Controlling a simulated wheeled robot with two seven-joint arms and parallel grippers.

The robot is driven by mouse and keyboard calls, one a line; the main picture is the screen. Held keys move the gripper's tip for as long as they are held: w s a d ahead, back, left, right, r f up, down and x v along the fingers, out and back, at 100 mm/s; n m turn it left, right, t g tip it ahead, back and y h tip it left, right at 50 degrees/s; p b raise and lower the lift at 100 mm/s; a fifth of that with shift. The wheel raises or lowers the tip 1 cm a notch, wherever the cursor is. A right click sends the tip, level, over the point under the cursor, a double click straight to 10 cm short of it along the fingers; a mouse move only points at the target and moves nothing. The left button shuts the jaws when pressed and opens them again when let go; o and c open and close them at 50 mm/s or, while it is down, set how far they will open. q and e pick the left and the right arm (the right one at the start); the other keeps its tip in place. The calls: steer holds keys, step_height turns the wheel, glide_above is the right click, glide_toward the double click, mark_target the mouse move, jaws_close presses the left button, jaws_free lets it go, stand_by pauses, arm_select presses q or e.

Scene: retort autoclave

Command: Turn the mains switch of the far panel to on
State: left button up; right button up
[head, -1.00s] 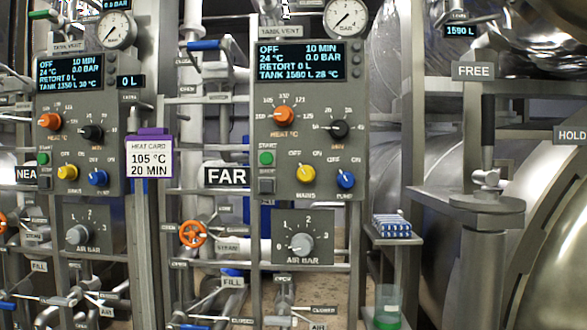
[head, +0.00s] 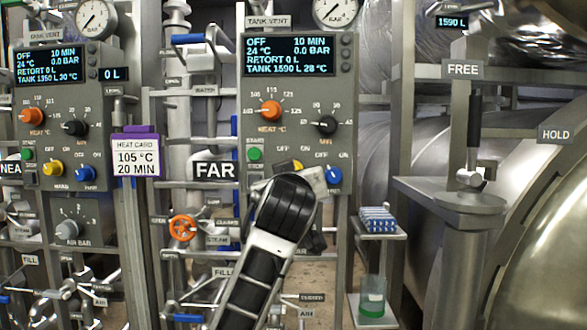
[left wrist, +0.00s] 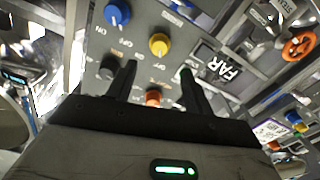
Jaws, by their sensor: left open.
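The far panel (head: 293,95) stands in the middle of the head view, and its display reads OFF. No contact with the switch is visible. The blue pump knob (head: 333,175) is just right of the gripper. My right gripper is not in view.
The orange heat knob (head: 269,111), black knob (head: 326,125) and green start button (head: 255,154) surround the switch closely. The FAR sign (head: 214,170) is left of the panel. The near panel (head: 62,110) stands farther left. A shelf with blue-white items (head: 377,220) is at right.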

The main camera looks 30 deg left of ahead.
arm_select(q)
steer(key=p+x, duration=0.2)
steer(key=x, duration=0.8)
steer(key=shift+w, duration=0.2)
steer(key=c, duration=1)
